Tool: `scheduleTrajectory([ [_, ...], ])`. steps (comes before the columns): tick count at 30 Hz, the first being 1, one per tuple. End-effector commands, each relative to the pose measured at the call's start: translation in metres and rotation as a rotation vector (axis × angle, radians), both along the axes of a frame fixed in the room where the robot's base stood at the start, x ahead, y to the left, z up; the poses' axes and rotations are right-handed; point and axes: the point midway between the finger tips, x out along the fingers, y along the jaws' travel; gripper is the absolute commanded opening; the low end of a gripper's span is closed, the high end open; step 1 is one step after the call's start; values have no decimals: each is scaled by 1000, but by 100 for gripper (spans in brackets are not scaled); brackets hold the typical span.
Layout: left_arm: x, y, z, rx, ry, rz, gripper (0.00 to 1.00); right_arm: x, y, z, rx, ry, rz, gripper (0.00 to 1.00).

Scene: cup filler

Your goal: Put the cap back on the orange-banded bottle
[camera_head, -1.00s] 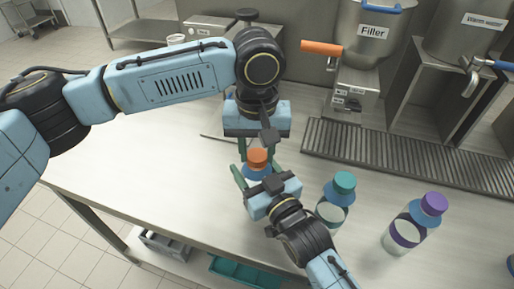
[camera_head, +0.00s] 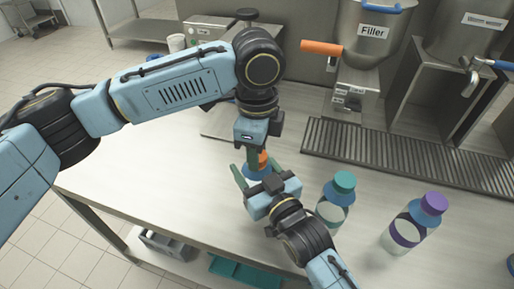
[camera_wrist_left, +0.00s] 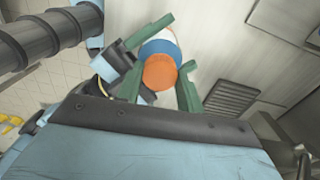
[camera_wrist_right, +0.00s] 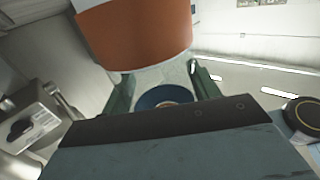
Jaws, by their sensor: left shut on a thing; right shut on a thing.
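The orange cap (camera_head: 263,157) is at the top of the orange-banded bottle (camera_head: 252,174); I cannot tell whether it is seated fully. My left gripper (camera_head: 257,158) comes down from above and is shut on the cap. In the left wrist view the cap (camera_wrist_left: 160,73) lies between its green fingers, over the bottle's blue shoulder (camera_wrist_left: 160,49). My right gripper (camera_head: 256,181) is shut around the bottle's body from the front and holds it upright.
A teal-capped bottle (camera_head: 336,200) and a purple-capped bottle (camera_head: 414,224) stand on the table right of my right gripper. Behind are the filler (camera_head: 365,45) with its orange handle (camera_head: 321,47) and a drip grate (camera_head: 400,158). The table's left part (camera_head: 135,165) is clear.

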Motion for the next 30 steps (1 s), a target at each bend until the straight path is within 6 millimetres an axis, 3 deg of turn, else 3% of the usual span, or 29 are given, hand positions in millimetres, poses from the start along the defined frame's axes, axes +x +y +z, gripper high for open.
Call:
scheduleTrajectory([
  [5, 0, 0, 0, 0, 0, -17, 9, 0, 0, -1, -1, 3, 0, 0],
  [6, 0, 0, 0, 0, 0, -16, 42, 0, 0, -1, -1, 3, 0, 0],
  [11, 0, 0, 0, 0, 0, -15, 62, 0, 0, -1, -1, 3, 0, 0],
  [22, 0, -1, 7, -1, -2, -14, 62, 0, 0, -1, -1, 3, 0, 0],
  [30, 0, -1, 59, -2, -4, -14, 62, 0, 0, -1, -1, 3, 0, 0],
])
